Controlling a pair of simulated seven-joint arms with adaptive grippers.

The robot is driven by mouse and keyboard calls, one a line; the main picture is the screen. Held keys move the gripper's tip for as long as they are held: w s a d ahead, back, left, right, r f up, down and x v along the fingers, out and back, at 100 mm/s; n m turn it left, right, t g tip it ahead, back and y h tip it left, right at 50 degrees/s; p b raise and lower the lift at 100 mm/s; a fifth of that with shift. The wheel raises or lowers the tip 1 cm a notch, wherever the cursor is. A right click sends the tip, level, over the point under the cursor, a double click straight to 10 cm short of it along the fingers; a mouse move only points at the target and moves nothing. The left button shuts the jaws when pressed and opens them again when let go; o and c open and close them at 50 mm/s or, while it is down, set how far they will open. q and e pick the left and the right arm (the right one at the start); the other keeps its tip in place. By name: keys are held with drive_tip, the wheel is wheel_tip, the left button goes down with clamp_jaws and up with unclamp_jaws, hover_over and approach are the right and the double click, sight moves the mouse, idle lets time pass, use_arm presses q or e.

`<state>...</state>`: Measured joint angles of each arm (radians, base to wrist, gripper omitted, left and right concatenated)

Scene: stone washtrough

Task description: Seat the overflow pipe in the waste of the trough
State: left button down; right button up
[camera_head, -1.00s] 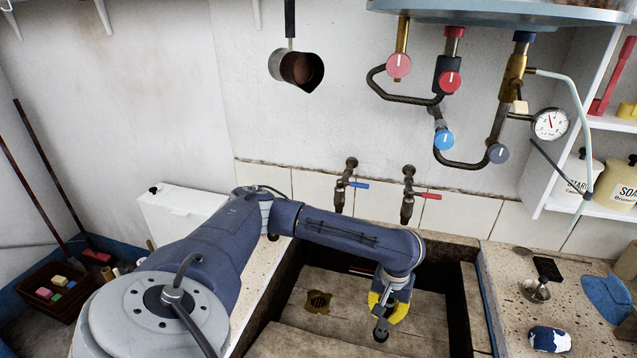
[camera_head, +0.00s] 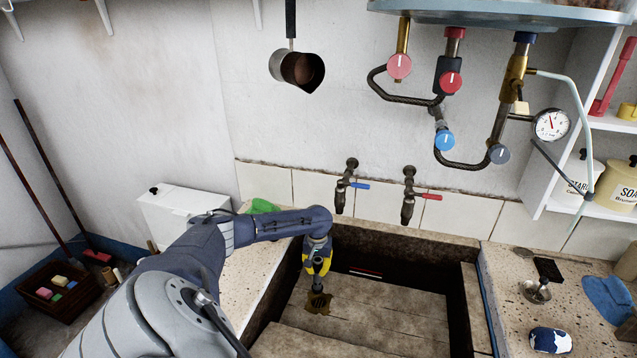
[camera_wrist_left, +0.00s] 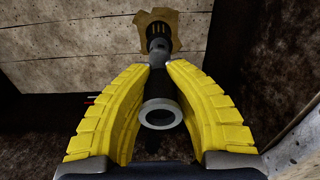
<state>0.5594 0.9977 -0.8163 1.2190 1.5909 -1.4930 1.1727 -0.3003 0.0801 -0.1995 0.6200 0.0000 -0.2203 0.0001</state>
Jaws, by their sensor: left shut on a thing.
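My left gripper (camera_head: 318,266), with yellow fingers, is inside the trough (camera_head: 372,237) at its left side, above the brass waste (camera_head: 318,303). It is shut on the grey overflow pipe (camera_head: 318,283). In the left wrist view the pipe's open ring end (camera_wrist_left: 160,114) faces the camera between the yellow fingers. Its dark far end (camera_wrist_left: 157,44) overlaps the near part of the slotted waste plate (camera_wrist_left: 157,21). I cannot tell whether the pipe touches the waste or is apart from it. My right gripper is not in view.
Two wall taps, one blue-handled (camera_head: 345,186) and one red-handled (camera_head: 411,196), stand over the trough's back. Pipes with valve knobs and a gauge (camera_head: 551,124) hang above. A soap dish (camera_head: 536,290) and a blue cloth (camera_head: 607,298) lie on the right ledge. The trough's middle is clear.

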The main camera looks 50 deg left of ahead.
sight(319, 285)
use_arm(q)
drive_tip(key=shift+w+m, duration=0.2)
drive_tip(key=shift+m, duration=0.1)
drive_tip(key=shift+f, duration=4.05)
drive_tip(key=shift+w, duration=0.2)
drive_tip(key=shift+f, duration=0.85)
drive_tip(key=c, duration=0.5)
unclamp_jaws()
drive_tip(key=shift+o, duration=0.3)
drive_tip(key=shift+a, duration=0.1)
drive_tip(key=shift+r, duration=4.95)
